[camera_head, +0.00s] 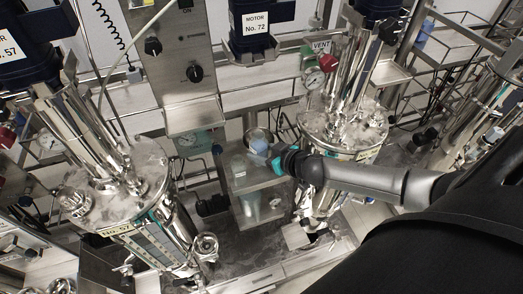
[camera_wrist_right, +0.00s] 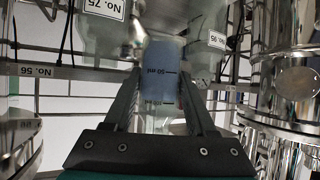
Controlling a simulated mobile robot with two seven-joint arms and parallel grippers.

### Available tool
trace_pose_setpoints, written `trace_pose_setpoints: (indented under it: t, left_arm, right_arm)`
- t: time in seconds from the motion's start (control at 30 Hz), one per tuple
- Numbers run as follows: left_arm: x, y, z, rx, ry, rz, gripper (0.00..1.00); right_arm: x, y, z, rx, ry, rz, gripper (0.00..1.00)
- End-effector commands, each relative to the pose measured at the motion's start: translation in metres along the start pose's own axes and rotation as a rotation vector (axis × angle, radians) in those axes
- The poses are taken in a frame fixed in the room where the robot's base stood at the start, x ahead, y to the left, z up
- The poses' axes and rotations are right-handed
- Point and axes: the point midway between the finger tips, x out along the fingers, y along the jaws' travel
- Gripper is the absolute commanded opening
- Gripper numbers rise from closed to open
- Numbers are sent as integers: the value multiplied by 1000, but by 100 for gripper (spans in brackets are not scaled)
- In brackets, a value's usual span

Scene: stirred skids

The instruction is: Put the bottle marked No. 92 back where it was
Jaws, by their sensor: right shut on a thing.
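My right gripper (camera_head: 268,155) reaches in from the right in the head view, above a metal box-like rack. It is shut on a small bottle (camera_wrist_right: 160,75), which shows between the two fingers in the right wrist view. My left gripper is not in view.
The metal rack (camera_head: 240,172) stands between two steel vessels, the left vessel (camera_head: 110,180) and the right vessel (camera_head: 345,125). In the wrist view, labels No. 75 (camera_wrist_right: 104,8), No. 95 (camera_wrist_right: 217,40) and No. 56 (camera_wrist_right: 35,71) surround the gripper.

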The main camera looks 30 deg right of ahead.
Motion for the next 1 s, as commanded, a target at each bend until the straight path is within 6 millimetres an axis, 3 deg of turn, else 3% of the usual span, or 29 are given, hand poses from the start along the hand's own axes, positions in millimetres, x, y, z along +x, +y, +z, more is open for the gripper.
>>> trace_pose_setpoints:
  t: [0.23, 0.27, 0.5, 0.83, 1.0]
  left_arm:
    - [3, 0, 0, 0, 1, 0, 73]
    - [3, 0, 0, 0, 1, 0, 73]
    - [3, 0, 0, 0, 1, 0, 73]
    - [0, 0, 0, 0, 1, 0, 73]
    - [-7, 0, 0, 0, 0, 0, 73]
  right_arm:
    - [2, 0, 4, 2, 1, -1, 8]
    - [2, 0, 4, 2, 0, 0, 60]
    - [2, 0, 4, 1, -1, 0, 86]
    - [0, 0, 0, -1, 0, 0, 86]
    - [-11, 0, -6, 2, -3, 0, 86]
